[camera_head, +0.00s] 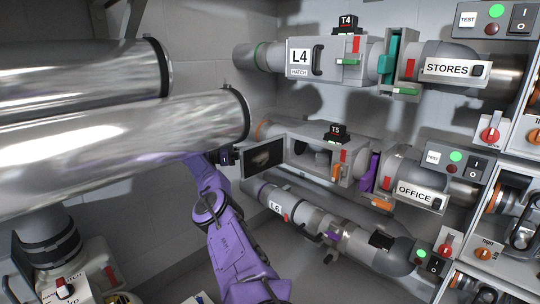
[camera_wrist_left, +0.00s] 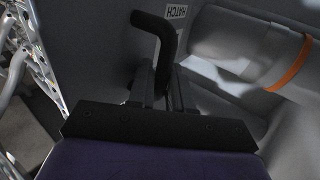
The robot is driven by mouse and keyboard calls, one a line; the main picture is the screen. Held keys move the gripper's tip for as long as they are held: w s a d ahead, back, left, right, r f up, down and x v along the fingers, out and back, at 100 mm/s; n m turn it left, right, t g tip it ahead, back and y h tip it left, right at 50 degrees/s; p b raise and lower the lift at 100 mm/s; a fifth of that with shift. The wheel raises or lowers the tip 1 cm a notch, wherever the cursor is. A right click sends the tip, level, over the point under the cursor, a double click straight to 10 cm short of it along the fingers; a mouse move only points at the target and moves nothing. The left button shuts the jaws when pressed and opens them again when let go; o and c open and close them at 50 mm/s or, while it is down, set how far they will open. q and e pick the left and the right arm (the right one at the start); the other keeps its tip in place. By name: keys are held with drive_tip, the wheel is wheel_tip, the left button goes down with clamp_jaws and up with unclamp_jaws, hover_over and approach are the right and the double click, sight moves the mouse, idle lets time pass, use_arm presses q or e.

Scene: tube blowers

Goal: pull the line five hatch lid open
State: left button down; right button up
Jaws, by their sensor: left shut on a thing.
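The line five hatch lid (camera_head: 264,158) stands swung out from the left side of the grey housing marked T5 (camera_head: 322,158), with its dark inner face toward the head camera. The housing's opening shows beside it. My left gripper (camera_head: 229,157), on the purple arm, is at the lid's outer side, partly hidden by the big pipe and the lid. In the left wrist view the gripper's black fingers (camera_wrist_left: 160,92) are shut on the black bent lid handle (camera_wrist_left: 158,40). A HATCH label (camera_wrist_left: 177,12) shows beside the handle. My right gripper is out of view.
Large shiny pipes (camera_head: 100,140) fill the left, close over my left wrist. The L4 hatch (camera_head: 318,58) is shut above, and the L6 line (camera_head: 290,208) runs below. Switch panels (camera_head: 456,160) stand at right. An orange-ringed pipe (camera_wrist_left: 290,65) is right of the handle.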

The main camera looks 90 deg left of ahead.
use_arm(q)
drive_tip(key=shift+s+r, duration=0.1)
drive_tip(key=shift+s, duration=0.05)
idle(0.3)
drive_tip(key=c, duration=1.2)
unclamp_jaws()
drive_tip(key=shift+c, duration=0.2)
